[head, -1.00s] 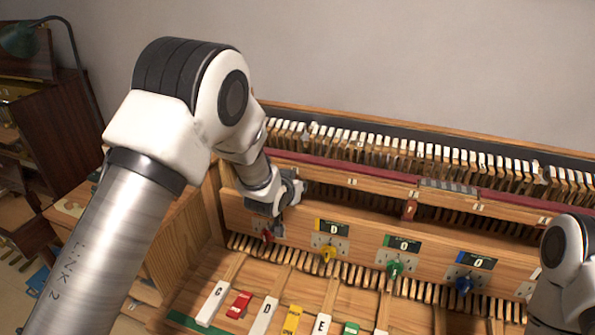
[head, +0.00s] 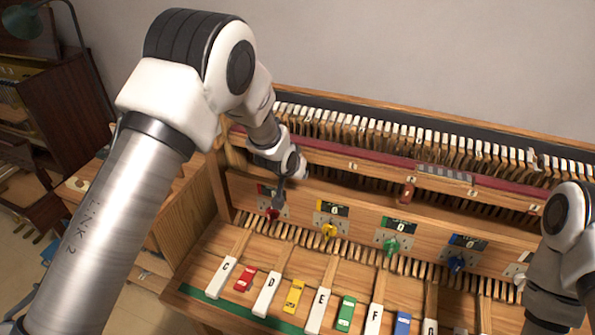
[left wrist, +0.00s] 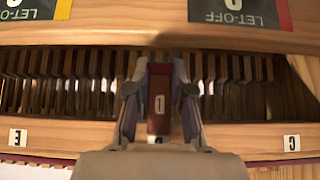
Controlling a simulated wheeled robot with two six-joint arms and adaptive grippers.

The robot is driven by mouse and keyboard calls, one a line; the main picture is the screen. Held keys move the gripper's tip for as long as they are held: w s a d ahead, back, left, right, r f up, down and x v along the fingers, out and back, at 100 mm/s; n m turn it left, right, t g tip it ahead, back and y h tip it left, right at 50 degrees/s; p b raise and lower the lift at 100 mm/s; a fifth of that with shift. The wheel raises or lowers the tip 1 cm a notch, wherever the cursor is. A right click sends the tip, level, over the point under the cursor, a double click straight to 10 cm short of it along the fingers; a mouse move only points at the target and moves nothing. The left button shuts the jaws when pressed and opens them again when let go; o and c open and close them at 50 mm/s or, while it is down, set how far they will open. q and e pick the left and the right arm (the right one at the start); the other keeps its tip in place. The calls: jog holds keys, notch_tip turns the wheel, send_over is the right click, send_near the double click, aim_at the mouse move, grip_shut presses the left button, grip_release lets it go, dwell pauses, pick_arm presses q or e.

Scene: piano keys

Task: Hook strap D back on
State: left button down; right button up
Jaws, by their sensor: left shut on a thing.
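In the left wrist view, my left gripper (left wrist: 159,78) is shut on a dark red strap (left wrist: 159,122) with a small white label; its letter is hard to read. The strap lies between the fingers, in front of a row of dark wooden parts, and a pale end shows near the gripper body. On the rail, label E (left wrist: 17,137) is to its left and label C (left wrist: 291,143) to its right. In the head view, my left gripper (head: 281,190) is above the red knob (head: 272,212), and the held strap cannot be made out there. My right gripper's fingers are out of view.
Yellow (head: 330,231), green (head: 391,246) and blue (head: 456,264) knobs stick out of the front board. Another red strap (head: 407,190) hangs farther right. Lettered white keys and coloured blocks lie in front. My right arm is at the right edge.

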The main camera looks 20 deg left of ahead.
pick_arm(q)
jog(key=c, duration=1)
grip_release()
jog(key=v, duration=1.1)
jog(key=shift+s+r, duration=0.2)
jog(key=shift+r, duration=0.15)
